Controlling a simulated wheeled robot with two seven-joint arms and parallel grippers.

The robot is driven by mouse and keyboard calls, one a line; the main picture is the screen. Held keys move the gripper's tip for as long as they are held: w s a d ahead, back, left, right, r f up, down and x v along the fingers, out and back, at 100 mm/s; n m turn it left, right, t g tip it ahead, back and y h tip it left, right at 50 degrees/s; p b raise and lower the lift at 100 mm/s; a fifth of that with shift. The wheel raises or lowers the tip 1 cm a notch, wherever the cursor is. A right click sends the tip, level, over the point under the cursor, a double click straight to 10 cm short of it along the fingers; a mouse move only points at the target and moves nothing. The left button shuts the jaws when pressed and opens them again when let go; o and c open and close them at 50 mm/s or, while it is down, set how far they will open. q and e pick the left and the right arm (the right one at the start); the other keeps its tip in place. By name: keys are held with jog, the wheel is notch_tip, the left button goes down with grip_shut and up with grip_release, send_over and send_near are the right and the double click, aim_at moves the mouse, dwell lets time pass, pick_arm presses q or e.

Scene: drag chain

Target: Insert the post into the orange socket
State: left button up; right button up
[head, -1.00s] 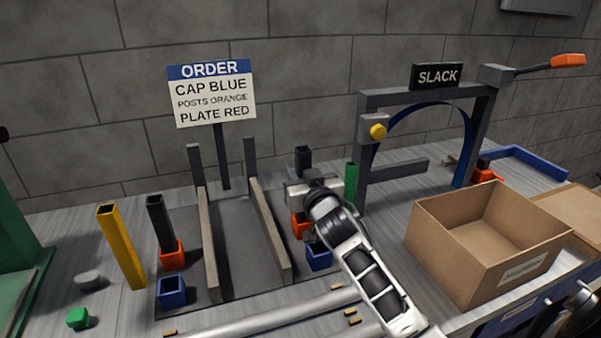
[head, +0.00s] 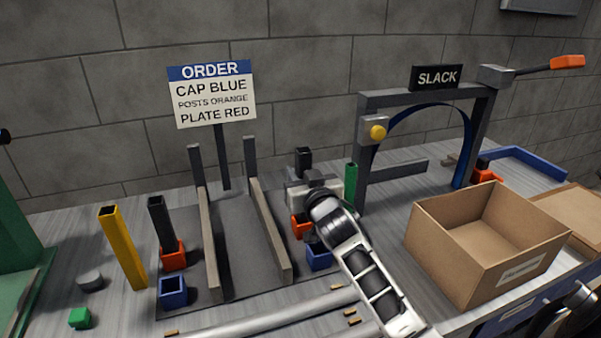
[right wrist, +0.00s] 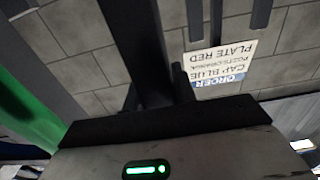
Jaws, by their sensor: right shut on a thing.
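My right gripper (head: 308,184) is shut on a dark post (head: 303,158), whose top stands up above the jaws. An orange socket (head: 300,227) is just below the gripper, right of the rails. The post's lower end is hidden behind the gripper, so I cannot tell whether it is in the socket. In the right wrist view the dark post (right wrist: 140,50) runs up from the jaws. Another dark post (head: 160,225) stands in a second orange socket (head: 172,253) left of the rails. My left gripper is not in view.
Blue sockets (head: 173,291) (head: 319,258) sit in front of the orange ones. A green post (head: 350,180) stands close right of the gripper, beside the SLACK frame (head: 365,150). A yellow post (head: 122,246) is at left and a cardboard box (head: 455,250) at right.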

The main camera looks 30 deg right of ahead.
jog(key=shift+f+b, duration=0.7)
jog(key=shift+f, duration=0.2)
jog(key=shift+r, duration=0.1)
jog(key=shift+r+p, duration=0.4)
jog(key=shift+p, duration=0.2)
dwell(0.4)
jog(key=shift+p, duration=0.55)
dwell(1.0)
jog(key=shift+f+b, duration=0.4)
jog(key=shift+f, duration=0.1)
jog(key=shift+r, duration=0.1)
jog(key=shift+r+p, duration=0.35)
jog(key=shift+p, duration=0.25)
dwell(0.4)
